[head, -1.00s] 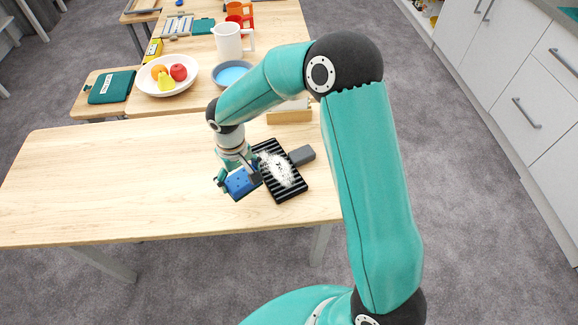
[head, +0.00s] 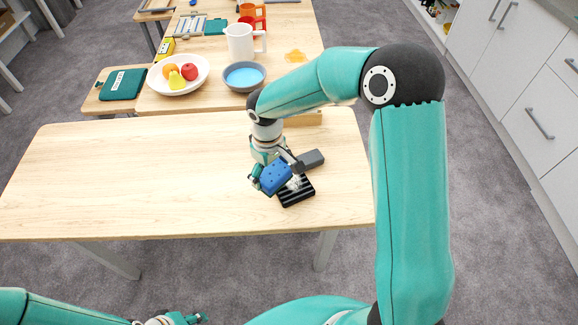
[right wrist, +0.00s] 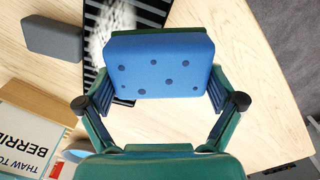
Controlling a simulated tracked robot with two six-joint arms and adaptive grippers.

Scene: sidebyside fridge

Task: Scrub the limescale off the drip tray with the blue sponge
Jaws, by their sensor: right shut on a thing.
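The blue sponge (head: 276,178) is held in my right gripper (head: 277,174), with a finger on each side of it; it fills the gap between the fingers in the right wrist view (right wrist: 160,68). The black slatted drip tray (head: 297,198) lies on the near table, partly hidden by the sponge and gripper. White limescale (right wrist: 108,25) shows on its slats beside the sponge. The sponge is over the tray's left part; I cannot tell whether it touches. My left gripper (head: 190,318) is at the bottom edge, away from the table, and mostly cut off.
A grey block (head: 313,159) lies close beside the tray. The left of the near table (head: 130,180) is clear. A fruit bowl (head: 178,88), a blue bowl (head: 244,90) and a white pitcher (head: 240,42) stand on the far table.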

